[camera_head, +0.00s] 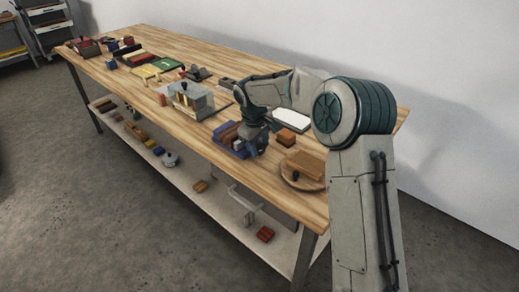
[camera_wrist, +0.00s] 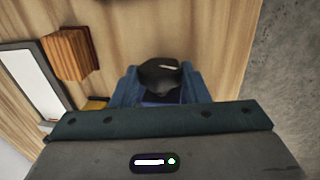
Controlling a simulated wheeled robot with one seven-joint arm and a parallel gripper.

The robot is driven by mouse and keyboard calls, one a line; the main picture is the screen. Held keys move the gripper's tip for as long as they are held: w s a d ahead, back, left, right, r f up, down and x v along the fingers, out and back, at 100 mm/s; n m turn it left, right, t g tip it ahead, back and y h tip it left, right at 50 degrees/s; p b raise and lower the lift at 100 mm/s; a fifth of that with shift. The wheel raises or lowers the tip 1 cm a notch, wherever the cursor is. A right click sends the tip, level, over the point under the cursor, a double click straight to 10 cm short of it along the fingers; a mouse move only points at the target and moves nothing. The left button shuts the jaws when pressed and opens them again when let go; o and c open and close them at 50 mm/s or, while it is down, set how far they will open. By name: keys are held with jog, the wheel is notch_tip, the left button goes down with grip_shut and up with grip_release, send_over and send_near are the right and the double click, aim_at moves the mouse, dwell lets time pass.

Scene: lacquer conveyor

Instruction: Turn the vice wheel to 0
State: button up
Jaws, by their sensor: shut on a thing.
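My gripper (camera_head: 257,146) points down at the right end of a low blue fixture (camera_head: 236,152), apparently the vice, near the front edge of the wooden table. In the wrist view my gripper (camera_wrist: 160,82) is shut on a dark rounded thing (camera_wrist: 160,76), apparently the vice wheel, with blue parts on both sides of it. The wheel is hidden behind my gripper in the head view. I can read no scale, pointer or number on it in either view.
A round wooden board (camera_head: 292,180) with an orange-brown block (camera_head: 308,163) lies close on the right. A white panel (camera_head: 291,119) and a small brown block (camera_head: 287,137) lie behind. A grey box-like fixture (camera_head: 190,101) stands left. Bare wood (camera_head: 205,149) runs along the front.

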jog(key=t+h+b, duration=0.1)
jog(key=b, duration=0.2)
jog(key=t+h+b, duration=0.1)
jog(key=t+b, duration=0.1)
jog(key=b, duration=0.1)
jog(key=f+t+h+b, duration=0.1)
jog(key=b, duration=0.2)
jog(key=shift+s+a, duration=0.35)
jog(key=t+h+b, duration=0.1)
jog(key=b, duration=0.2)
jog(key=shift+r, duration=0.1)
jog(key=shift+r+t+h+b, duration=0.15)
jog(key=shift+t+h+b, duration=0.25)
jog(key=shift+t+b, duration=0.1)
jog(key=o, duration=1)
jog(key=shift+c, duration=0.2)
jog(key=shift+s, duration=0.1)
jog(key=shift+p, duration=0.4)
